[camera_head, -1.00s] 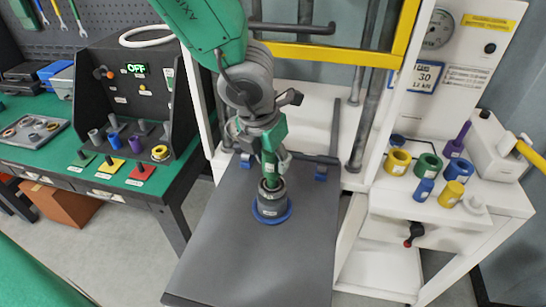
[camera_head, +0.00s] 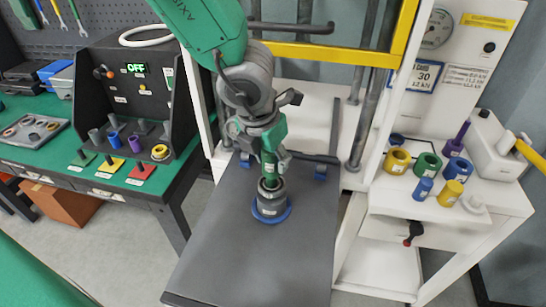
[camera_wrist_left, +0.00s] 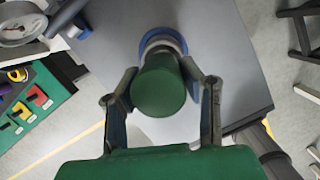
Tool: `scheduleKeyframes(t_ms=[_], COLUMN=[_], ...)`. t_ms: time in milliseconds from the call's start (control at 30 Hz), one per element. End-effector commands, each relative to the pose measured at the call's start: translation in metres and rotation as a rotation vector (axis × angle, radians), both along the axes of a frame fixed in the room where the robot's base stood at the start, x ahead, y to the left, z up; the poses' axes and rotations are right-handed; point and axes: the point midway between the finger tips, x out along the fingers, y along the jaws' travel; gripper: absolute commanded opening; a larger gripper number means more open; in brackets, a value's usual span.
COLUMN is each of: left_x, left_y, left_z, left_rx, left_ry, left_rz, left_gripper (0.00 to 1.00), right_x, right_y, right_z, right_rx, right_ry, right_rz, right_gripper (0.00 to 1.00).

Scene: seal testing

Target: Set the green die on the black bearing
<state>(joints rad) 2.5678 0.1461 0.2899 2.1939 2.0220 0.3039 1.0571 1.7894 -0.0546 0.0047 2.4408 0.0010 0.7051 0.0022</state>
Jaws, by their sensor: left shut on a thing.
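My left gripper (camera_head: 268,172) is shut on the green die (camera_wrist_left: 160,88), a green cylinder that fills the space between the fingers in the left wrist view. In the head view a bit of green shows just above the dark grey-black bearing (camera_head: 271,198). The bearing stands on the grey plate, with a blue ring (camera_head: 277,218) around its base. In the left wrist view the die hides most of the bearing, and the blue ring (camera_wrist_left: 145,42) shows behind it. I cannot tell whether the die touches the bearing. My right gripper is not in view.
The grey plate (camera_head: 250,265) is clear in front of the bearing. A yellow bar (camera_head: 330,54) and posts stand behind. Coloured rings and cylinders, including a green ring (camera_head: 427,164), stand on the white shelf at right. A black panel (camera_head: 128,85) stands on the green bench at left.

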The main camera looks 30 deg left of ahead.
Motion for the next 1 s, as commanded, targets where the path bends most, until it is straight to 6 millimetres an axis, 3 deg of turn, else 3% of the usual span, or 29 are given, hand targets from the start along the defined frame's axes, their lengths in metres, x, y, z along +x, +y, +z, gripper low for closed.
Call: scheduleKeyframes(t_ms=[433, 1000], left_x=[0.000, 0.000], left_y=[0.000, 0.000], left_z=[-0.002, -0.027], left_rx=[0.000, 0.000], left_ry=[-0.001, -0.001], left_rz=[-0.001, 0.000], left_gripper=[0.00, 0.00], right_x=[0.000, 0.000], right_y=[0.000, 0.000], right_z=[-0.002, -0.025], right_rx=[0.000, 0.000], right_ry=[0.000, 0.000], right_rz=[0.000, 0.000], right_gripper=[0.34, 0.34])
